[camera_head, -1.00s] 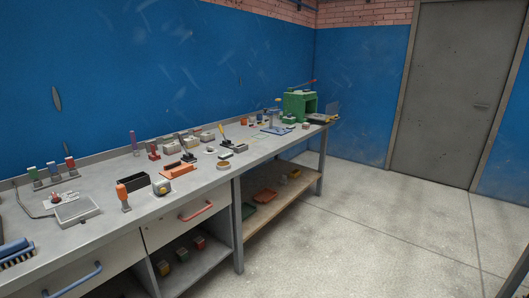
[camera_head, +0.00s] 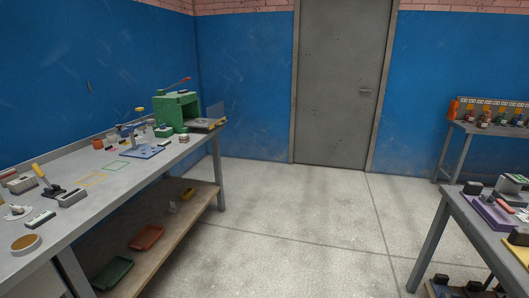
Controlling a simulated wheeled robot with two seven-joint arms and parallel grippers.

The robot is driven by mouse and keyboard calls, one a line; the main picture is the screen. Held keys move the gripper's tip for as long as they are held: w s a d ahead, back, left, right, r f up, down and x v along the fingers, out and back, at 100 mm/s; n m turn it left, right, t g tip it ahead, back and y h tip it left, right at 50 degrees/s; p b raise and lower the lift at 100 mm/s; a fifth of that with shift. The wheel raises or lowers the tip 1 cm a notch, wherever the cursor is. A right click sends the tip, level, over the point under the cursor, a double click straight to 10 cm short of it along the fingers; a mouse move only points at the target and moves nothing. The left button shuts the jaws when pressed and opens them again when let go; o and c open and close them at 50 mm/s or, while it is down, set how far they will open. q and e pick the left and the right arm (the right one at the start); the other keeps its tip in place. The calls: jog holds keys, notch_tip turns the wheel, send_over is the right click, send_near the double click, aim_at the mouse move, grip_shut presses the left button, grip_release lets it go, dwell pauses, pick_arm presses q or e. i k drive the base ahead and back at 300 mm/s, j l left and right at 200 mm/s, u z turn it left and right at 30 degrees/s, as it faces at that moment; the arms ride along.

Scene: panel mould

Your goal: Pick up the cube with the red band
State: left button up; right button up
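I cannot make out a cube with a red band for certain in the head view. Several small blocks stand on the left workbench (camera_head: 112,196) near the green press (camera_head: 177,112). One small pale block (camera_head: 184,138) sits in front of the press, but it is too small to tell its markings. Neither of my grippers is in view.
A blue fixture (camera_head: 141,151) stands on the left bench. Its lower shelf holds a red tray (camera_head: 147,237) and a green tray (camera_head: 112,273). A second table (camera_head: 460,205) is at the right, and a rack table (camera_head: 458,128) behind it. The floor between is clear.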

aim_at(183, 138)
jog(key=i+z, duration=0.1)
jog(key=i, duration=1.8)
